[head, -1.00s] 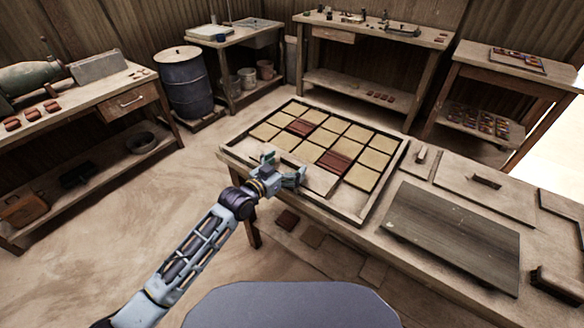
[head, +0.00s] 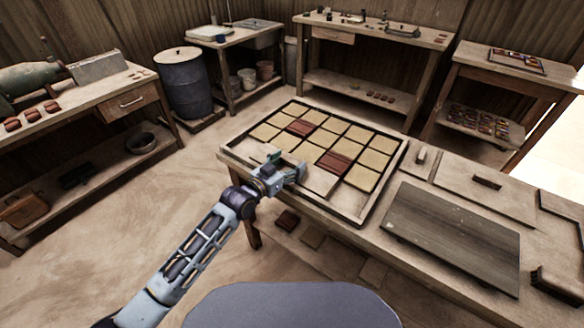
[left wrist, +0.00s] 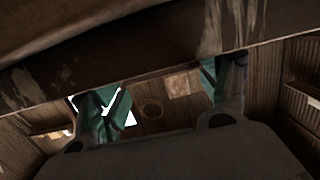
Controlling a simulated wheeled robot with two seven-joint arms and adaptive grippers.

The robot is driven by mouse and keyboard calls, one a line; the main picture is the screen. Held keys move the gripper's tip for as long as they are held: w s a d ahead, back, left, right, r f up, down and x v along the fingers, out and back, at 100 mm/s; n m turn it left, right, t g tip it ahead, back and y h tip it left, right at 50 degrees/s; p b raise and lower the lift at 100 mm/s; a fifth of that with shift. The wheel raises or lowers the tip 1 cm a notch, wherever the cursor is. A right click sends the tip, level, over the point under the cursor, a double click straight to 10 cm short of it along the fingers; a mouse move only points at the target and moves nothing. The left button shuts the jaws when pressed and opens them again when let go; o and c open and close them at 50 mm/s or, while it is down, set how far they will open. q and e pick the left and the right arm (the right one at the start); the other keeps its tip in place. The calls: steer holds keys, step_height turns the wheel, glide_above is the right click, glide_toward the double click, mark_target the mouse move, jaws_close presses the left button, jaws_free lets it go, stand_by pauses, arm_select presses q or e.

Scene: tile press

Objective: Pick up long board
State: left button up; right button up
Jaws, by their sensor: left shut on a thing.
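A pale, plain long board (head: 320,183) lies along the near row of the tiled tray on the bench, partly hidden by my left gripper. My left gripper (head: 298,174) is at the near side of the tray and is shut on this board. In the left wrist view, a dark wooden edge (left wrist: 150,55) crosses the upper part, and the green fingers (left wrist: 165,100) show below it. The exact contact is hidden. My right gripper is not in view.
The tray (head: 372,206) holds several yellow tiles and a few dark red ones. A dark weathered panel (head: 455,235) lies on the bench to the right, with a handled board (head: 485,190) behind it. A blue barrel (head: 186,85) stands at the back left. Open floor is at left.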

arm_select(q)
steer(key=shift+r, duration=0.1)
steer(key=shift+c, duration=0.4)
steer(key=shift+r, duration=0.5)
step_height(320, 180, up, 9)
steer(key=p, duration=0.1)
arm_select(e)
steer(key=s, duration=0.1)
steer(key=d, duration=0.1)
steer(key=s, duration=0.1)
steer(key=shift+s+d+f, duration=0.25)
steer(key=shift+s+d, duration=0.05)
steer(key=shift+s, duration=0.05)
